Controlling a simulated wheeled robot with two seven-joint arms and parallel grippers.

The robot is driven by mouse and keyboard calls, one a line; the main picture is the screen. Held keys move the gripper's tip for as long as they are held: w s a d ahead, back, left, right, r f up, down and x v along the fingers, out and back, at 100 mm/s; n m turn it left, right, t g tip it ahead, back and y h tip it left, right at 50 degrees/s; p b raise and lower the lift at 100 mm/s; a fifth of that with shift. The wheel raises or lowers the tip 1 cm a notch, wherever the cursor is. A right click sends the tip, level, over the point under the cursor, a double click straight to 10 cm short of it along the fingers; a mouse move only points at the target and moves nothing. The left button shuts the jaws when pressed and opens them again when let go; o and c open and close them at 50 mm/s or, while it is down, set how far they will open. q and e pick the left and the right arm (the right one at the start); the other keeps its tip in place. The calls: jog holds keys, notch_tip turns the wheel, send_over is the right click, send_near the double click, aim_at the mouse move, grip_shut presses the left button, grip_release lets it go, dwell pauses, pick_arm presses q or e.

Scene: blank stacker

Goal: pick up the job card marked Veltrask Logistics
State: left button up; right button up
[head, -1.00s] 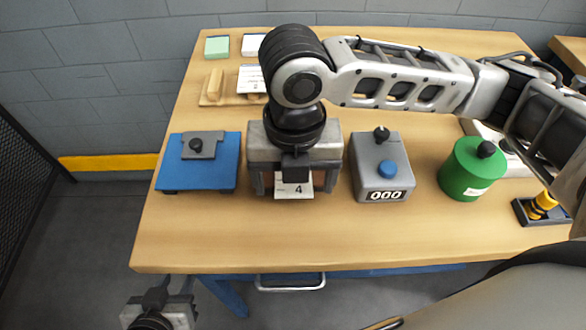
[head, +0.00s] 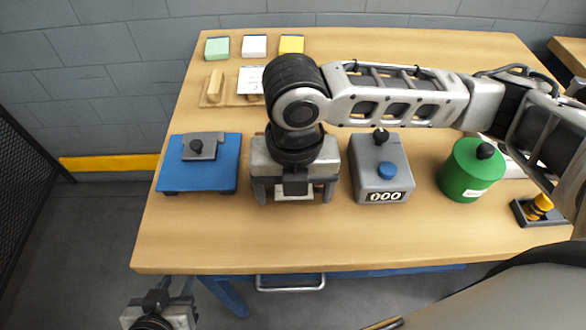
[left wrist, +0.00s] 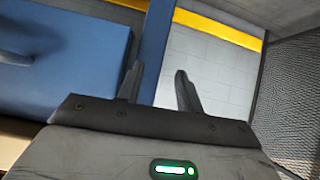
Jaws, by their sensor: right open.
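My right gripper (head: 295,198) points down over the front-middle of the table, its fingers apart on either side of a small white piece (head: 294,192). The piece's print is mostly covered, and whatever else lies beneath the gripper is hidden. A white printed card (head: 251,78) stands on a wooden rack (head: 214,103) further back. Its print is too small to read, so I cannot tell whether it is the Veltrask Logistics card. My left gripper (head: 160,308) hangs low off the table's front left; its fingers stand apart and empty in the left wrist view (left wrist: 160,80).
Green (head: 217,48), white (head: 254,46) and yellow (head: 291,44) pads lie at the back. A blue plate (head: 180,175) is left of my right gripper; a grey counter reading 000 (head: 381,172) and a green canister (head: 468,172) are right. The front strip of table is clear.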

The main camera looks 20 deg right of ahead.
jog(key=c, duration=1.1)
jog(key=shift+o, duration=0.2)
